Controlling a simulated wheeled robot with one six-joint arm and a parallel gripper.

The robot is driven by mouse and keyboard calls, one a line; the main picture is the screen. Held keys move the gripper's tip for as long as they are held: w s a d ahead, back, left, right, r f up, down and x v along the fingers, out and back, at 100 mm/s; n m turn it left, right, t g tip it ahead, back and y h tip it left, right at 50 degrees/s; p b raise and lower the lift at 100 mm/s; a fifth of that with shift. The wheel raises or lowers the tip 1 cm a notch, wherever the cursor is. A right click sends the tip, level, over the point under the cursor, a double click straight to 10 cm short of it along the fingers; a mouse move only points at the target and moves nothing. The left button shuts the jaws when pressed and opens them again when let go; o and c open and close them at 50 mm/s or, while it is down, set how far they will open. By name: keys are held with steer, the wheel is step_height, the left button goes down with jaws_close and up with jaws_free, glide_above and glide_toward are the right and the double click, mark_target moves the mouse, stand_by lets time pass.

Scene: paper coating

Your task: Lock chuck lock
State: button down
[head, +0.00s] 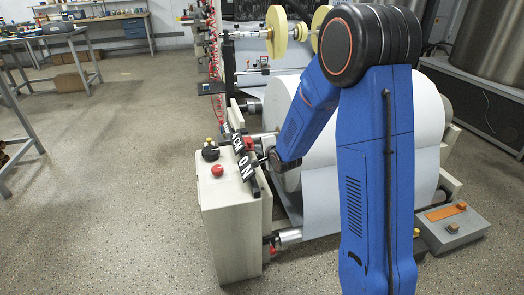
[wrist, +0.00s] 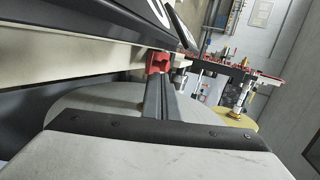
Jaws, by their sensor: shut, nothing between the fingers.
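A red part (head: 248,143), which looks like the chuck lock, sits behind the black lettered plate (head: 243,166) on the cream machine housing. In the wrist view a red part (wrist: 157,62) sits under the dark plate, straight ahead of my fingers. My gripper (head: 259,162) is beside the plate, on the paper roll side, and partly hidden in the head view. In the wrist view my gripper (wrist: 160,82) is shut and empty, with its tips at or just short of the red part. I cannot tell whether they touch.
The cream control box (head: 229,235) carries a red button (head: 217,170) and a black knob (head: 210,153). A large white paper roll (head: 425,120) stands close behind my arm. A lower shaft (head: 289,237) projects from the box. The floor at left is clear up to the workbenches.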

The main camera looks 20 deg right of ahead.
mark_target(251, 143)
steer(key=x, duration=0.2)
steer(key=r+x, duration=0.1)
steer(key=x, duration=0.2)
steer(key=shift+w+a+f, duration=0.1)
steer(key=shift+w, duration=0.4)
steer(key=shift+w, duration=0.15)
steer(key=w, duration=0.9)
steer(key=shift+s, duration=0.15)
